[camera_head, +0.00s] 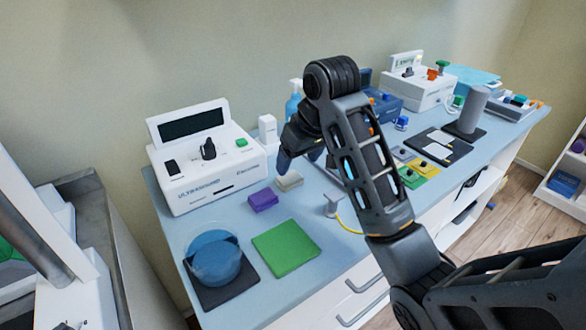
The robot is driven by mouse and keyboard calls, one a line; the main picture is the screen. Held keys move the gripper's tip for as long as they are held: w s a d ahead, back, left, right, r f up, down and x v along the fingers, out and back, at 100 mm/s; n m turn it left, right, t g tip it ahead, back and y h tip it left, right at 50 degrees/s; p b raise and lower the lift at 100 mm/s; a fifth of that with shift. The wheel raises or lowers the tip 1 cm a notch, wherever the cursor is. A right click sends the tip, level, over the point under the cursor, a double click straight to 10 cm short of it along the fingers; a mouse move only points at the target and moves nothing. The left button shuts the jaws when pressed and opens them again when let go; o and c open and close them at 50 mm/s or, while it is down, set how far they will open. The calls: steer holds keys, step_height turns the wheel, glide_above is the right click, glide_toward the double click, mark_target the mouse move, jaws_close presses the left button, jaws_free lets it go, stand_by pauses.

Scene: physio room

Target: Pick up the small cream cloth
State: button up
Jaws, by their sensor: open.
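A small cream folded cloth (290,181) lies on the light blue tabletop, just right of a purple folded cloth (263,201). My gripper (301,160) is open and points down, above and slightly behind the cream cloth in the picture. Its fingers look empty and apart from the cloth. My arm hides part of the table to the right of it, and the exact height of the fingers is hard to tell.
A white ultrasound unit (205,165) stands to the left. A green cloth (286,247) and a blue round container (214,258) are in front. A small grey stand (333,204) is close on the right. A blue bottle (293,104) stands behind.

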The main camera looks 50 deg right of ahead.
mark_target(289, 177)
steer(key=shift+b+x, duration=1.75)
steer(key=shift+b, duration=0.05)
steer(key=shift+w+x, duration=0.15)
steer(key=shift+x, duration=0.9)
steer(key=shift+w+x, duration=0.15)
steer(key=shift+x, duration=0.85)
steer(key=shift+d+r, duration=0.1)
steer(key=shift+r, duration=0.05)
steer(key=shift+c, duration=0.3)
steer(key=c, duration=0.7)
steer(key=shift+c, duration=0.2)
